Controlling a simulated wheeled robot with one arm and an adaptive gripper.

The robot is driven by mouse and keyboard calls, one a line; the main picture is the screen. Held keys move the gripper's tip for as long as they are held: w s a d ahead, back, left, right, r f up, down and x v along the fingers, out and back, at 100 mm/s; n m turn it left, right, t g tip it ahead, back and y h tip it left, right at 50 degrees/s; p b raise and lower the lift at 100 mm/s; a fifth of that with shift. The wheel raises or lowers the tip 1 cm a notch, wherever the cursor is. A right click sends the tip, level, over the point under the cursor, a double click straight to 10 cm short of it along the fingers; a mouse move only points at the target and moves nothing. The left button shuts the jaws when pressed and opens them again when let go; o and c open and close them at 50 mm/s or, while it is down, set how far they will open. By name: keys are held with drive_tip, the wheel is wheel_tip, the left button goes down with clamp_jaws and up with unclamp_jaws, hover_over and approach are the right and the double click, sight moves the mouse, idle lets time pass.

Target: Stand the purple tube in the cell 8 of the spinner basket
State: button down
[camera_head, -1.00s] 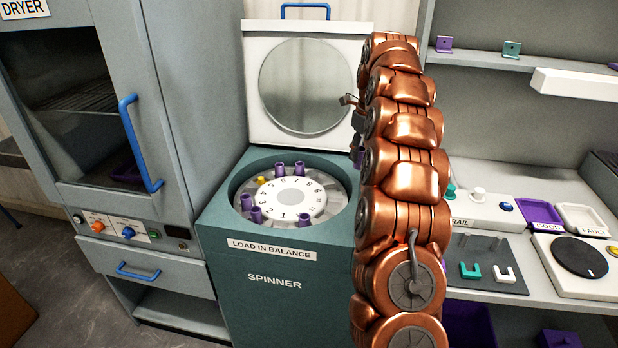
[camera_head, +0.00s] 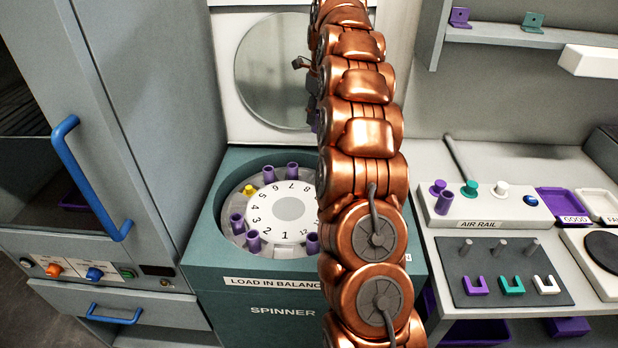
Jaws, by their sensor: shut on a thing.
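My gripper (camera_head: 307,76) is mostly hidden behind my copper arm, in front of the spinner's raised lid. It is shut on a purple tube (camera_head: 315,121), of which only a sliver shows left of the arm. The tube is above the basket and apart from it. The spinner basket (camera_head: 228,203) is a grey ring with a white numbered disc. It holds several other purple tubes and a yellow piece (camera_head: 249,190). The number 8 shows on the disc near the arm, but my arm hides cell 8 outside it.
The raised spinner lid (camera_head: 245,35) stands behind the basket. The dryer (camera_head: 165,90), with a blue handle (camera_head: 92,180), stands to the left. On the right, an air rail (camera_head: 487,208) has coloured knobs and a purple tube (camera_head: 443,198) by it.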

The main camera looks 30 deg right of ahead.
drive_tip(key=shift+f+b, duration=4.3)
drive_tip(key=shift+f, duration=5.7)
drive_tip(key=shift+f, duration=0.2)
drive_tip(key=c, duration=0.7)
unclamp_jaws()
drive_tip(key=shift+c, duration=0.2)
drive_tip(key=shift+r, duration=0.1)
wheel_tip(320, 180, up, 12)
drive_tip(key=s+b, duration=0.1)
drive_tip(key=shift+s, duration=0.15)
drive_tip(key=shift+d, duration=0.1)
